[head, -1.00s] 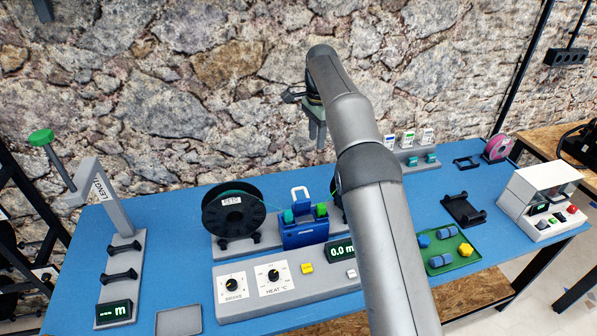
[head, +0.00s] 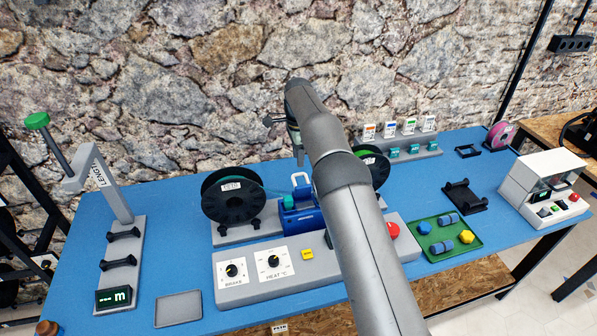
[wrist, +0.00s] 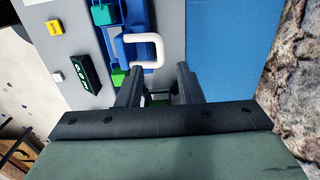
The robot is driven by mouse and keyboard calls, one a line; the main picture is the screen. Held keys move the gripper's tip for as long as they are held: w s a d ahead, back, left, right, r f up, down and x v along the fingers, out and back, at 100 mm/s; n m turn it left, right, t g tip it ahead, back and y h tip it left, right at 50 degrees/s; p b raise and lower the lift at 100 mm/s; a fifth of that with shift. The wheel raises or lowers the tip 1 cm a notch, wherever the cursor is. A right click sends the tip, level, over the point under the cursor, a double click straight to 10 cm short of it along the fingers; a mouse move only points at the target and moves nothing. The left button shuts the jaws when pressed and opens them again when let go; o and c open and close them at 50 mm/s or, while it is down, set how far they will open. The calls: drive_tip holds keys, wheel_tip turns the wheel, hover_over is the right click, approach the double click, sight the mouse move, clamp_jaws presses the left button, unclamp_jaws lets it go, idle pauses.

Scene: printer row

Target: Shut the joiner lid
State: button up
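The blue joiner (head: 303,222) stands on the table between the two spools; it also shows in the wrist view (wrist: 115,52). Its lid (head: 302,193) stands raised at the back, with a white loop handle (head: 300,177) on top. In the wrist view the white handle (wrist: 158,48) lies just ahead of the fingertips. My gripper (head: 299,156) is above and behind the joiner, partly hidden by my arm. In the wrist view my gripper (wrist: 159,72) has its fingers apart, with nothing held between them.
A black spool (head: 232,197) stands left of the joiner and another spool (head: 372,165) right of it. A grey control panel (head: 255,275) lies in front. A green tray (head: 450,243) with parts is at right. Blue table is clear behind the joiner.

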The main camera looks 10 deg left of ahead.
wheel_tip(320, 180, down, 6)
drive_tip(key=shift+r+p, duration=0.1)
drive_tip(key=shift+p, duration=0.4)
clamp_jaws()
